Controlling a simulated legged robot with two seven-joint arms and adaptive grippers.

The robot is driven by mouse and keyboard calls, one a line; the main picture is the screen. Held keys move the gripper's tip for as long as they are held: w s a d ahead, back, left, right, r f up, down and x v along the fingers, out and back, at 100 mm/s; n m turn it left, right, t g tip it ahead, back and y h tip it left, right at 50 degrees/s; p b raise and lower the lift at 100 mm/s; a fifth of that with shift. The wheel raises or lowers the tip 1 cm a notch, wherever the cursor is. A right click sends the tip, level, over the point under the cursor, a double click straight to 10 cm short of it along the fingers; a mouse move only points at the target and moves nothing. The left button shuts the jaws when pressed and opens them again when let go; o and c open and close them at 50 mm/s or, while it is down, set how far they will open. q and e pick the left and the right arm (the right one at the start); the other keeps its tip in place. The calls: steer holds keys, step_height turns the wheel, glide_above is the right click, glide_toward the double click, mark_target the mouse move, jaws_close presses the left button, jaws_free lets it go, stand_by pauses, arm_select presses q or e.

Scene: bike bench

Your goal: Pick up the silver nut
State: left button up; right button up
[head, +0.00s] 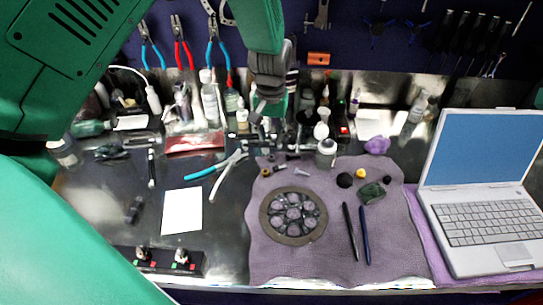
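Several small metal parts lie at the upper left of the purple mat (330,262). Among them are a brownish ring-shaped piece (266,172) and a silvery bolt-like piece (303,173). They are too small for me to tell surely which one is the silver nut. My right gripper is not in view.
A round sprocket-like disc (293,215) and two dark pens (358,232) lie on the mat. A laptop (485,200) stands at right. Blue-handled pliers (215,172) and a white card (182,211) lie left of the mat. Bottles (209,98) crowd the back.

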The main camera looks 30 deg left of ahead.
mark_target(272, 158)
arm_select(q)
steer(key=shift+w+d+f, duration=0.15)
steer(key=shift+d+f, duration=0.2)
steer(key=shift+f, duration=0.45)
steer(key=shift+d+f, duration=0.1)
steer(key=shift+f, duration=0.1)
steer(key=f, duration=0.2)
steer(key=s+f+p, duration=0.1)
steer(key=f, duration=0.1)
steer(key=shift+f, duration=0.2)
steer(key=shift+a+f, duration=0.3)
steer(key=shift+a, duration=0.05)
steer(key=shift+d, duration=0.25)
jaws_close()
steer(key=shift+d, duration=0.1)
